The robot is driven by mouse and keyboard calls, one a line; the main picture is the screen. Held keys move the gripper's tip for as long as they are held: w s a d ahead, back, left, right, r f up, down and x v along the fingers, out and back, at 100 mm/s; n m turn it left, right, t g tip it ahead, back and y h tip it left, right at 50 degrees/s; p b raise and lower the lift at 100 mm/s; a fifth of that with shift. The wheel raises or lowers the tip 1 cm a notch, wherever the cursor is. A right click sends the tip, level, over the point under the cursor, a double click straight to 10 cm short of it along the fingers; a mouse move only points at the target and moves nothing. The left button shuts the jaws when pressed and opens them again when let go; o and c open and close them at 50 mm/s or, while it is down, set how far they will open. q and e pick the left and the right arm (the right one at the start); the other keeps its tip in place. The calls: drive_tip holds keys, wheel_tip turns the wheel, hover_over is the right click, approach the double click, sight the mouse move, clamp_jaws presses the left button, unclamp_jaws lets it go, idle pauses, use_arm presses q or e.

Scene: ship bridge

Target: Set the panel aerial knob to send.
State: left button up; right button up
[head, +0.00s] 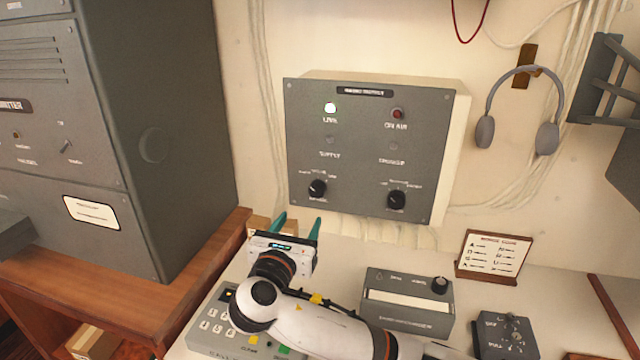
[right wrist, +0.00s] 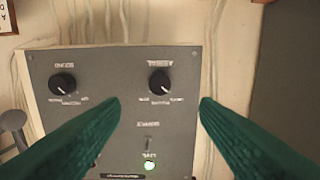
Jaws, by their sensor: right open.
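The grey wall panel (head: 368,150) carries two black knobs low on its face. The left one, the aerial knob (head: 317,188), has a pale pointer mark that seems to point to the upper left; its position labels are too small to read. My right gripper (head: 298,224) is open and empty, below and slightly left of this knob, apart from it. In the right wrist view, which is upside down, the aerial knob (right wrist: 160,82) sits beyond and between the green fingertips (right wrist: 160,102). My left gripper is not in view.
The second knob (head: 396,200) is to the right on the panel. Above are a lit green lamp (head: 330,108) and a dark red lamp (head: 397,113). A grey box (head: 408,302) and a keypad unit (head: 215,325) stand on the desk. A tall cabinet (head: 160,130) is left.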

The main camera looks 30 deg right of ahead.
sight(316, 191)
drive_tip(key=p+x, duration=0.1)
drive_tip(key=x, duration=0.9)
drive_tip(key=shift+w+d+r+p, duration=0.1)
drive_tip(key=shift+d+r+p, duration=0.1)
drive_tip(key=shift+p, duration=0.15)
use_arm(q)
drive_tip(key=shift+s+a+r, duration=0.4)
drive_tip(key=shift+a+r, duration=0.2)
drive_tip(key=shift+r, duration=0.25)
use_arm(e)
drive_tip(key=shift+w+d, duration=0.3)
drive_tip(key=shift+d, duration=0.05)
drive_tip(key=c, duration=1)
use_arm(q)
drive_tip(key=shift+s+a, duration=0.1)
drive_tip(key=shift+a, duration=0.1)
use_arm(e)
drive_tip(key=shift+o, duration=0.2)
